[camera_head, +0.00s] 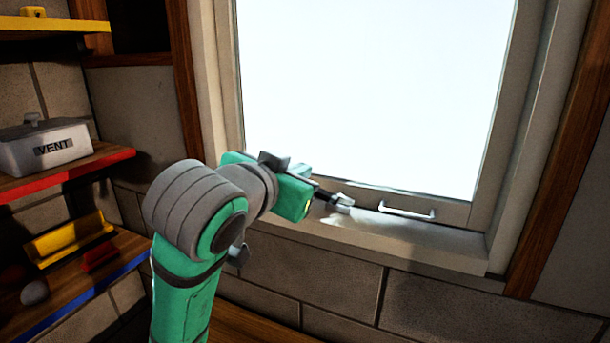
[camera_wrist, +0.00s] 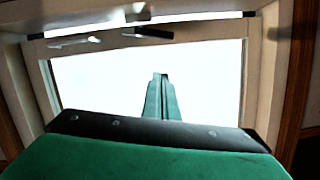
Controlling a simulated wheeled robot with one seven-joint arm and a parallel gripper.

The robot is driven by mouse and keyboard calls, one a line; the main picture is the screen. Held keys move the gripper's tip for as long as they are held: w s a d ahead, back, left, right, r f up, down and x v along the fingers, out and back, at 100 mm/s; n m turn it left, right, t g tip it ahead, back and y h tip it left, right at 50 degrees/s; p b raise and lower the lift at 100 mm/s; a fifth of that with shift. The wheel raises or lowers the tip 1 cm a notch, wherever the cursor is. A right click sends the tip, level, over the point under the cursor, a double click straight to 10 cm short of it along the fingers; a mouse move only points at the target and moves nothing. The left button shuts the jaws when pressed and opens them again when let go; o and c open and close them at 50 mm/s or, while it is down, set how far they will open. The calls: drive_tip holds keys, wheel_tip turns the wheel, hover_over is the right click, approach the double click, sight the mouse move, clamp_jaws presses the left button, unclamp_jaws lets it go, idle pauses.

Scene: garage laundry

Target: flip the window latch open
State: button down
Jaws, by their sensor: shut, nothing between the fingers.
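The window latch shows as a small dark lever (camera_wrist: 147,32) on the window's bottom rail in the wrist view. In the head view the light-and-dark piece just past my gripper's tip looks like the latch (camera_head: 344,201), partly hidden by the gripper. My gripper (camera_head: 321,193) is at the lower left of the window, close to the bottom rail. In the wrist view its green fingers (camera_wrist: 161,78) are together and empty, with their tips pointing toward the latch. Whether they touch it I cannot tell.
A pale pull handle (camera_head: 407,212) is on the bottom rail right of the latch. The sill (camera_head: 430,245) juts out below. At the left, shelves hold a grey VENT box (camera_head: 45,147) and a yellow tray (camera_head: 68,237). Wooden posts flank the window.

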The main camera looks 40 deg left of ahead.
hover_over(328, 196)
drive_tip(key=s+a, duration=0.2)
drive_tip(key=s, duration=0.1)
wheel_tip(328, 196, down, 2)
drive_tip(key=f, duration=0.3)
drive_tip(key=shift+w+a, duration=0.3)
drive_tip(key=shift+w, duration=0.1)
drive_tip(key=shift+a+f, duration=0.15)
drive_tip(key=shift+f, duration=0.3)
drive_tip(key=shift+a+f+n+h, duration=0.35)
drive_tip(key=shift+f+n+h, duration=0.25)
drive_tip(key=shift+n, duration=0.5)
drive_tip(key=shift+s+a+f, duration=0.15)
drive_tip(key=shift+s, duration=0.1)
